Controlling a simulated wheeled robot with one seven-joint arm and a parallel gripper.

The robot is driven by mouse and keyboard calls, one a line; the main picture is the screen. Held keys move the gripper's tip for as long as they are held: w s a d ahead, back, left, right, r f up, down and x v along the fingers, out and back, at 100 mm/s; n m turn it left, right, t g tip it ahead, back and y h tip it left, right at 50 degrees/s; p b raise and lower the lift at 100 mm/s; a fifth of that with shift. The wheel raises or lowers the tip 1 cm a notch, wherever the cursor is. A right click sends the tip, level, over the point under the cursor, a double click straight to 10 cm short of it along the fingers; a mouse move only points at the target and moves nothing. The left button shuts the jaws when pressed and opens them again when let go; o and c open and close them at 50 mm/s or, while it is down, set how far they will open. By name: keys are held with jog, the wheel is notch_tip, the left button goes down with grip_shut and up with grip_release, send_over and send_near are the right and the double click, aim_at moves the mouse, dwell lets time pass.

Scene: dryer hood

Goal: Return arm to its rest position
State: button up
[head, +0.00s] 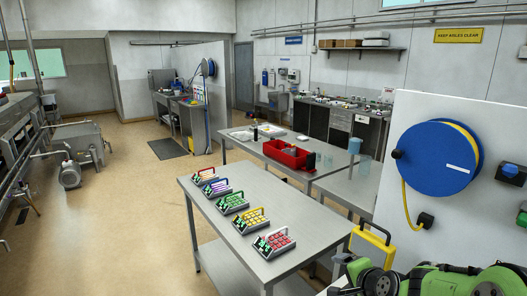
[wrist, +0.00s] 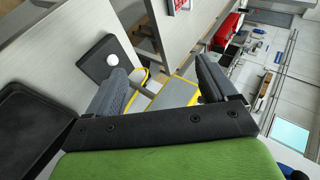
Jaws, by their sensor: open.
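My green arm (head: 435,280) is folded low at the lower right of the head view. My gripper (wrist: 163,78) is open in the wrist view, its two grey padded fingers spread apart.
A steel table (head: 205,190) carries a row of several coloured handled carriers (head: 232,203). Behind it, a red bin (head: 288,154) stands on another table. A blue hose reel (head: 437,158) hangs on a white panel at right. Open floor (head: 130,220) lies to the left.

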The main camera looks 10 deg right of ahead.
jog(key=s+a+r+n+g+h, duration=0.1)
jog(key=s+a+r+n+g, duration=0.15)
jog(key=s+a+n, duration=0.45)
jog(key=s+a+r+n+g, duration=0.1)
jog(key=s+a+r+n, duration=0.35)
jog(key=s, duration=0.45)
jog(key=s+f+n+b, duration=0.1)
jog(key=s+b, duration=0.1)
jog(key=s, duration=0.3)
jog(key=s+a+f+n+g+b, duration=0.1)
jog(key=s+f+n+b, duration=0.1)
jog(key=s, duration=0.4)
jog(key=shift+a+f, duration=0.25)
jog(key=shift+r, duration=0.1)
